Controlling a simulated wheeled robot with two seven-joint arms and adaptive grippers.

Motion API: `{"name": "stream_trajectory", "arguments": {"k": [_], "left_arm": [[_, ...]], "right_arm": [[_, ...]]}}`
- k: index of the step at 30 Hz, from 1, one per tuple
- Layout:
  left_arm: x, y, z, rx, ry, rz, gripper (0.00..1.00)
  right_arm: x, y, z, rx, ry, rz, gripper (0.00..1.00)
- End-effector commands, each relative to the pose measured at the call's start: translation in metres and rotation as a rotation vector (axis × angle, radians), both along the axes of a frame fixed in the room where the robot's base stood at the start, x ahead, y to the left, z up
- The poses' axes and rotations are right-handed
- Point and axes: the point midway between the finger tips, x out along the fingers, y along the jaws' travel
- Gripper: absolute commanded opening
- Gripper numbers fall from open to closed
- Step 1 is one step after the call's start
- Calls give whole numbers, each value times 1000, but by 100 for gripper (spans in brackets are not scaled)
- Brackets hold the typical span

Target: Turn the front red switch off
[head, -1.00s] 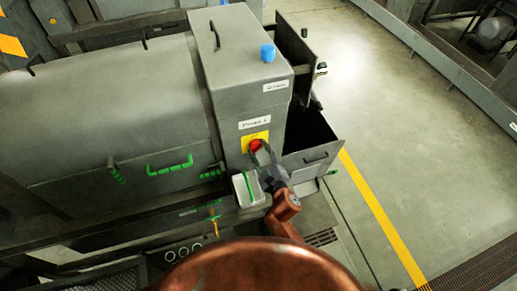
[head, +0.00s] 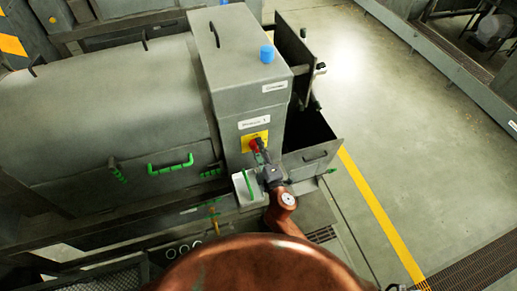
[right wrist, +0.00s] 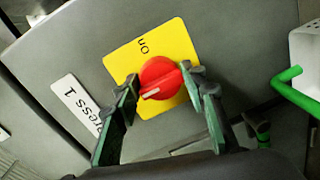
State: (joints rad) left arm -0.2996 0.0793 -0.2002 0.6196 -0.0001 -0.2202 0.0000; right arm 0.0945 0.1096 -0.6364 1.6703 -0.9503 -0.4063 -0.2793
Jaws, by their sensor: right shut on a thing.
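The front red switch (head: 253,146) is a round knob on a yellow plate (right wrist: 175,48) on the front of the grey press cabinet. In the right wrist view the red knob (right wrist: 159,78) has a pale pointer mark at its lower left, so it sits turned at a slant to the plate. My right gripper (head: 261,150) is at the switch. In the right wrist view its two fingers (right wrist: 163,88) are on either side of the knob, shut on it. My left gripper is not in view.
The "Press 1" label (right wrist: 77,104) is beside the plate. A white box with a green handle (head: 246,187) is just below the switch. An open grey bin (head: 312,140) stands at the right. A blue cap (head: 267,54) is on top. Open floor lies right.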

Motion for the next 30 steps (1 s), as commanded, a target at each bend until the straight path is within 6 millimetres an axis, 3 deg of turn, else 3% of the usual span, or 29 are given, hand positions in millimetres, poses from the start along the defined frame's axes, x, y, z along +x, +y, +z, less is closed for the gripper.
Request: {"name": "stream_trajectory", "arguments": {"k": [16, 17, 23, 30], "left_arm": [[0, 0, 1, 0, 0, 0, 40], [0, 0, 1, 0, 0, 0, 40], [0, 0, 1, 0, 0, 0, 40], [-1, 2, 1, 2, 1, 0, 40]], "right_arm": [[1, 1, 6, -20, -17, 2, 15], [1, 1, 6, -20, -17, 2, 41], [1, 1, 5, -19, -13, 1, 55], [0, 1, 2, -20, -11, 1, 55]]}}
